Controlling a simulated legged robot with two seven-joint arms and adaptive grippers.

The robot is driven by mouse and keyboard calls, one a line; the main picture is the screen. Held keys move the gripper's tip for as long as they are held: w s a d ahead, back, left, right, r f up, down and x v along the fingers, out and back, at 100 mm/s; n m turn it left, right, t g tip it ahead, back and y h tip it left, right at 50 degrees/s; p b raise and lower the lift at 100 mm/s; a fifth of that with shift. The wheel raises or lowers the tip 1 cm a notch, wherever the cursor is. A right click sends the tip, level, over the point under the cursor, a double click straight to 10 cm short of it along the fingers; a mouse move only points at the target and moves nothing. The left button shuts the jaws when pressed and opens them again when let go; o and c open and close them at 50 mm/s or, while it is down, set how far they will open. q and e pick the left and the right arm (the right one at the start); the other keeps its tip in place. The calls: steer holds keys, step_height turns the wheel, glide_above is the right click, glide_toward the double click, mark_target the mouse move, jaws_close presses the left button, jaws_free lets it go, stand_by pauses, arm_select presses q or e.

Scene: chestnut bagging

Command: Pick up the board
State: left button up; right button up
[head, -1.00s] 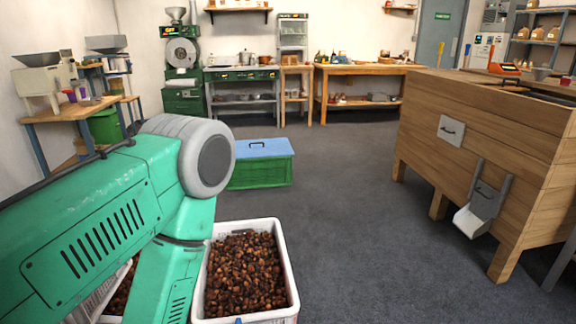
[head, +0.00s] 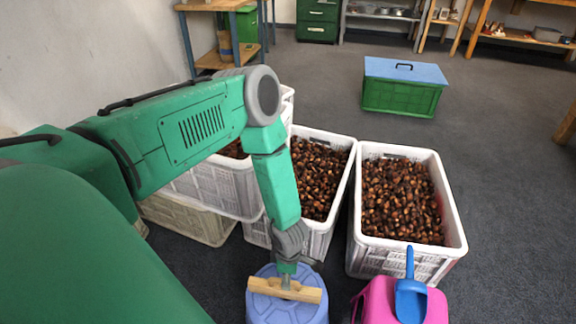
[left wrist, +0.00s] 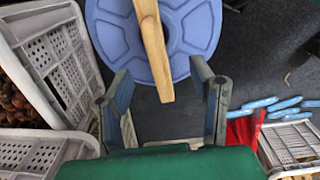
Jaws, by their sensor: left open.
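The board (head: 268,286) is a narrow, light wooden piece lying across the top of a round blue stool or lid (head: 262,312). In the left wrist view the board (left wrist: 153,50) runs down from the top edge, over the blue disc (left wrist: 105,40), and its near end lies between my fingertips. My left gripper (head: 287,280) points down at the middle of the board in the head view. In the wrist view my left gripper (left wrist: 163,85) is open, with a finger on each side of the board and visible gaps. Whether it touches the board cannot be told. My right gripper is out of view.
White crates of chestnuts (head: 455,222) stand behind the stool. A pink container (head: 437,310) with a blue scoop (head: 410,290) is to its right. A green box with a blue lid (head: 405,72) stands farther back. Several blue items (left wrist: 285,108) lie on the right in the wrist view.

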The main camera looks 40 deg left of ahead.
mark_target(271, 286)
arm_select(q)
steer(key=f, duration=0.1)
steer(key=f+b, duration=0.1)
steer(key=f, duration=0.3)
steer(key=shift+a+f, duration=0.25)
steer(key=shift+a, duration=0.15)
steer(key=shift+a+f+b, duration=0.25)
steer(key=shift+f+b, duration=0.15)
steer(key=shift+f, duration=0.05)
steer(key=shift+a+f, duration=0.1)
steer(key=shift+f, duration=0.2)
steer(key=f+b, duration=0.1)
steer(key=f, duration=0.1)
steer(key=f+b, duration=0.2)
steer(key=shift+w+d+f, duration=0.15)
steer(key=shift+d+f, duration=0.05)
steer(key=shift+f, duration=0.05)
steer(key=shift+r, duration=0.1)
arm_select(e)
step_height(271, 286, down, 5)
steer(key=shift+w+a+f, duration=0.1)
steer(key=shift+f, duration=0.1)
arm_select(q)
steer(key=shift+a, duration=0.1)
steer(key=shift+c, duration=0.5)
jaws_close()
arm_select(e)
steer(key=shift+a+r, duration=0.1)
